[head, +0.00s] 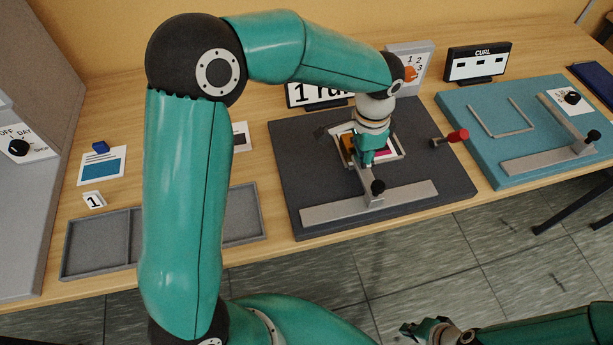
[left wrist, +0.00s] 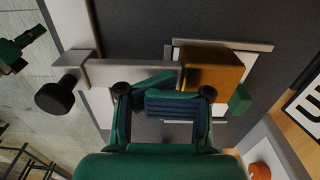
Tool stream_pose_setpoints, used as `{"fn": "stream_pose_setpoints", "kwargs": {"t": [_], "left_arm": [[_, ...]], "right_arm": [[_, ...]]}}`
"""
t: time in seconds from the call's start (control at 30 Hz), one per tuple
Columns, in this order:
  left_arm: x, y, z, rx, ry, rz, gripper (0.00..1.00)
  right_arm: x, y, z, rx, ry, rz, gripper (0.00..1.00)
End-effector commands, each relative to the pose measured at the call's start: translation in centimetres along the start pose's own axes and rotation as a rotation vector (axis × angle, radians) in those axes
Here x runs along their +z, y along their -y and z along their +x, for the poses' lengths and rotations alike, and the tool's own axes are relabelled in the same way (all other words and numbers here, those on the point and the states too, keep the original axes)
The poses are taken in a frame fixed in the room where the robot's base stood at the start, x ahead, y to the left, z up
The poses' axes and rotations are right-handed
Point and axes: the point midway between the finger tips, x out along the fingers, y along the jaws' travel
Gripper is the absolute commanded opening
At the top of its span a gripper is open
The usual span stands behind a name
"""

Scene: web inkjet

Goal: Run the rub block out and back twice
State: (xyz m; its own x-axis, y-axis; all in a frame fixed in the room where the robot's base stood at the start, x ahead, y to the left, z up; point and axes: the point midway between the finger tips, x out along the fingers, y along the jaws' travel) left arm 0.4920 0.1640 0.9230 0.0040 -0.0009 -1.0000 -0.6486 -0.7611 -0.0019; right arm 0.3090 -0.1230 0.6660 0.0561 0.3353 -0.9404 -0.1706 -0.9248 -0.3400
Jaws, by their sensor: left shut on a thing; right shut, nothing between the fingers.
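My left gripper (head: 362,155) is low over the dark board (head: 290,160), shut on the orange-brown rub block (head: 347,144). I cannot tell whether the block touches the sheet. My right gripper (head: 430,329) is shut and empty, low at the bottom of the head view, away from the table.
A metal bar (head: 335,206) with a black knob (head: 378,187) lies on the board's near side. A red-handled part (head: 457,136) is at its right. A teal board (head: 480,120) stands further right, a grey tray (head: 100,250) at left. Signs stand behind.

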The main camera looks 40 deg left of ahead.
Motion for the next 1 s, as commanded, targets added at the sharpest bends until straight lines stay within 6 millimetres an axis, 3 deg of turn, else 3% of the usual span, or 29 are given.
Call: {"fn": "stream_pose_setpoints", "kwargs": {"t": [0.03,1.0], "left_arm": [[0.7,-0.2,0.6,0.009,0.012,0.0,0.0],[8.5,-0.2,0.5,0.008,0.012,0.0,0.0]], "right_arm": [[0.0,-0.1,0.3,0.0,0.0,0.0,0.0],[0.0,-0.8,2.4,0.0,0.0,0.0,0.0]]}}
